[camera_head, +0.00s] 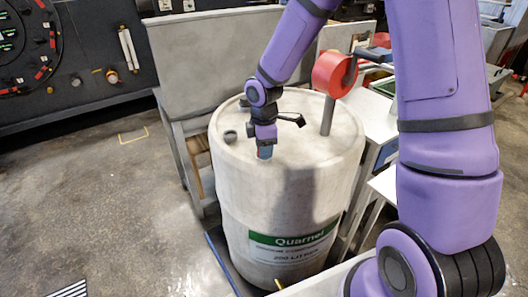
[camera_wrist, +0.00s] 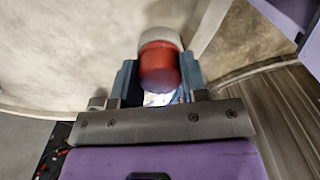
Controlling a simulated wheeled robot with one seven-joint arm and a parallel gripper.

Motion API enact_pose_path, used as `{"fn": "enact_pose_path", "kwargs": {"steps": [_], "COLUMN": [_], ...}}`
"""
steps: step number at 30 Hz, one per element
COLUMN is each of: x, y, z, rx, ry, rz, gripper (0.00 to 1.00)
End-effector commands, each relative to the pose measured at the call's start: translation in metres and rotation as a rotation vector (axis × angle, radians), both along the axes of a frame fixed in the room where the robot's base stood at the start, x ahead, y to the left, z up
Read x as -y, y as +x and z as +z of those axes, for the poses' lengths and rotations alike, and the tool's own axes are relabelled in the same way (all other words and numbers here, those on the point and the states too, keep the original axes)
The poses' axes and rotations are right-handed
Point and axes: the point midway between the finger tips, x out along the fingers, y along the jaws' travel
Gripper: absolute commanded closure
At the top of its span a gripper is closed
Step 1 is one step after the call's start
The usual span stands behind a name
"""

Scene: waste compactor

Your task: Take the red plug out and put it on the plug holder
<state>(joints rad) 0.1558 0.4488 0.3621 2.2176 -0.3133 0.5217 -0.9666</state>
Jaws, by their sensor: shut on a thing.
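My gripper (camera_head: 265,152) is over the top of a white drum (camera_head: 285,195) with a green label. In the wrist view, my gripper (camera_wrist: 158,82) is shut on the red plug (camera_wrist: 159,68), which sits between its two blue-grey fingers. A pale, rounded part adjoins the far end of the plug. I cannot tell whether the plug is in the drum's opening or clear of it. In the head view my gripper hides the plug. I cannot make out the plug holder for certain.
A dark cap (camera_head: 231,136) is on the drum top, left of my gripper. A red round fitting (camera_head: 334,73) on a grey post stands at the drum's back right. A grey metal panel (camera_head: 215,50) is behind the drum. Open floor (camera_head: 100,200) lies to the left.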

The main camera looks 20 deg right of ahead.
Motion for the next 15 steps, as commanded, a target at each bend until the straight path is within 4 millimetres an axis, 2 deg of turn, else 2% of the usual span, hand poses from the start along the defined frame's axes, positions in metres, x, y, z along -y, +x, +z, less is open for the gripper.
{"fn": "enact_pose_path", "kwargs": {"steps": [4,15], "x": [0.0005,0.0004], "y": [-0.0005,-0.0005], "z": [-0.0003,-0.0003], "rx": [-0.002,-0.002], "ry": [0.0,0.0], "rz": [0.117,0.16], "gripper": [0.84,0.84]}}
